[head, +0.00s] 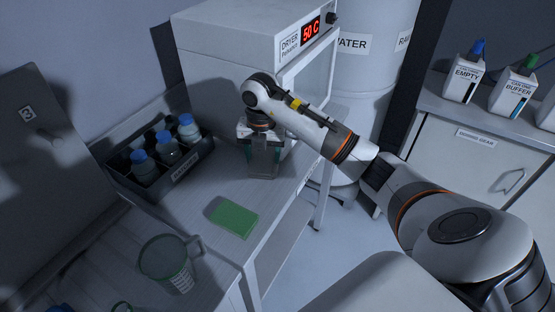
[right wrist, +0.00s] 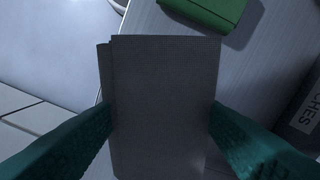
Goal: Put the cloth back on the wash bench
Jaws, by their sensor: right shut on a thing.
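My right gripper (head: 263,148) is shut on a grey folded cloth (head: 264,163). In the right wrist view the cloth (right wrist: 165,105) is a flat grey rectangle between the two teal fingers (right wrist: 163,140). My left gripper is not in view.
A dark tray of blue-capped bottles (head: 178,178) stands at the bench's back. A clear jug (head: 168,262) stands at the near left. The dryer (head: 240,42) reads 50 C. A water drum (head: 372,75) and a cabinet (head: 465,155) are to the right. Bench around the green piece is clear.

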